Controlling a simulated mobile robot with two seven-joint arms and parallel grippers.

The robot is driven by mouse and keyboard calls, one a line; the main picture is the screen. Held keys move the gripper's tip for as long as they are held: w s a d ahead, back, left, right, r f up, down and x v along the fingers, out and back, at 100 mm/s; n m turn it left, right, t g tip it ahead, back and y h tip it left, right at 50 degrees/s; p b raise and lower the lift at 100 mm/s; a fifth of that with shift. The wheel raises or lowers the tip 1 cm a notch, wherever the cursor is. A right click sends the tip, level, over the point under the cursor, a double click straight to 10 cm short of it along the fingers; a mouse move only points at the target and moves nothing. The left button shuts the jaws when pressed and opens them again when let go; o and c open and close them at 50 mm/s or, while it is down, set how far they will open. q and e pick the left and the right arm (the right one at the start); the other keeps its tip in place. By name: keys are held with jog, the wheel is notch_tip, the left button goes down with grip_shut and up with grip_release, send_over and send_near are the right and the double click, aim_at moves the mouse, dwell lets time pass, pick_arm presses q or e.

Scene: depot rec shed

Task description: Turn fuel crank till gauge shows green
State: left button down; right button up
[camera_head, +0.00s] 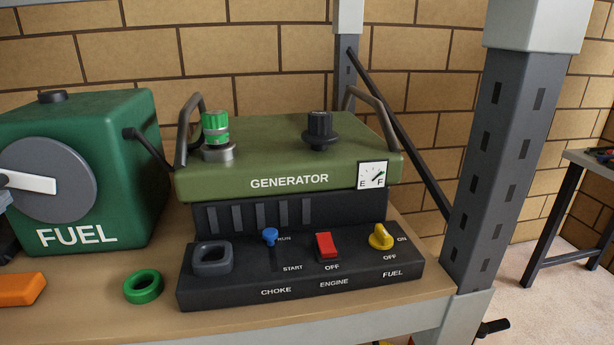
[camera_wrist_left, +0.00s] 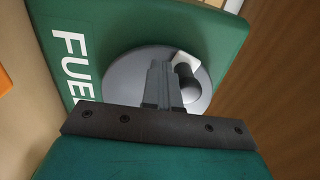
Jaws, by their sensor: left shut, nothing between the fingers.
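The green fuel tank (camera_head: 110,165) stands at the left with a round grey crank disc (camera_head: 58,205). A white crank arm (camera_head: 28,183) runs left from its hub; in the wrist view the crank arm (camera_wrist_left: 186,60) bears a dark knob (camera_wrist_left: 188,84). My left gripper (camera_wrist_left: 160,72) is shut and empty in front of the disc, beside the knob; contact cannot be told. In the head view only a bit of it shows at the left edge. The gauge (camera_head: 372,175) on the generator (camera_head: 285,150) has its needle pointing up right, toward F, with green there. My right gripper is out of view.
The generator's control panel (camera_head: 300,278) has a blue choke lever, red engine switch and yellow fuel knob. A green ring (camera_head: 143,286) and an orange block (camera_head: 20,288) lie on the bench (camera_head: 230,325). A grey shelf post (camera_head: 505,160) stands at the right.

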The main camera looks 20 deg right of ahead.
pick_arm(q)
jog(key=shift+a+r, duration=0.1)
jog(key=shift+r, duration=0.4)
jog(key=shift+d+r, duration=0.2)
jog(key=shift+r, duration=0.95)
jog(key=shift+d+r, duration=0.45)
jog(key=shift+r, duration=0.35)
jog(key=shift+s+r, duration=0.1)
jog(key=shift+d, duration=0.1)
